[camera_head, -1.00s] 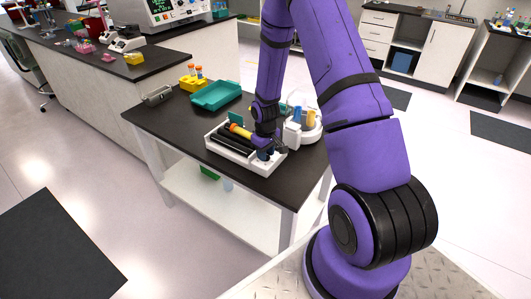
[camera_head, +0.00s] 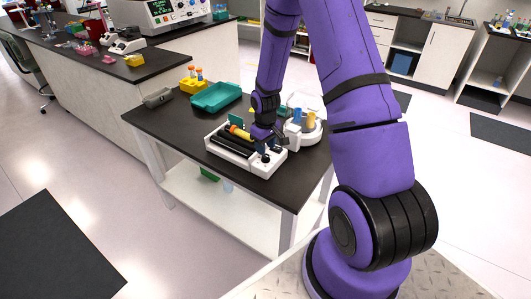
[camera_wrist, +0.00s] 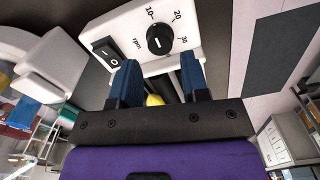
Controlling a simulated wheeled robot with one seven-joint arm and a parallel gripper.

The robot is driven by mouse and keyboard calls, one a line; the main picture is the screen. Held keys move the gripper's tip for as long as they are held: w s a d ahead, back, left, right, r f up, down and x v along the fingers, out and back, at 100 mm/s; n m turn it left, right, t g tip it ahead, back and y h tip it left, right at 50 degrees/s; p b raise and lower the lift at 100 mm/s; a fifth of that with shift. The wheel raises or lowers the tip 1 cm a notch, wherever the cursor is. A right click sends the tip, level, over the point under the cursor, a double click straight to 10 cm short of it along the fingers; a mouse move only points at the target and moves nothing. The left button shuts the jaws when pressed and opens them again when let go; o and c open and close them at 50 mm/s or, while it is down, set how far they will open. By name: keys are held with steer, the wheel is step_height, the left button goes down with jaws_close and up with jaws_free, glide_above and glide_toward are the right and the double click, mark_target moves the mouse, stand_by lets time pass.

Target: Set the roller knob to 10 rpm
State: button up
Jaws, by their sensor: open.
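The white roller device (camera_head: 262,172) sits on the dark-topped table, with black rollers and a yellow-orange tube on it. Its black roller knob (camera_wrist: 160,39) shows in the wrist view on the white end panel, with 10, 20 and 30 printed around it and "rpm" to its left. A short white mark shows on the knob; I cannot tell exactly which value it points to. A black rocker switch (camera_wrist: 106,51) sits left of the knob. My gripper (camera_wrist: 159,62) is open and empty, its blue fingers apart, short of the knob and not touching it.
A white round device (camera_head: 310,135) with coloured tubes stands close right of the roller. A teal tray (camera_head: 216,97) and a yellow tube rack (camera_head: 193,85) are at the back of the table. The front left tabletop is bare.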

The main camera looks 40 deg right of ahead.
step_height(320, 180, up, 7)
stand_by(0.3)
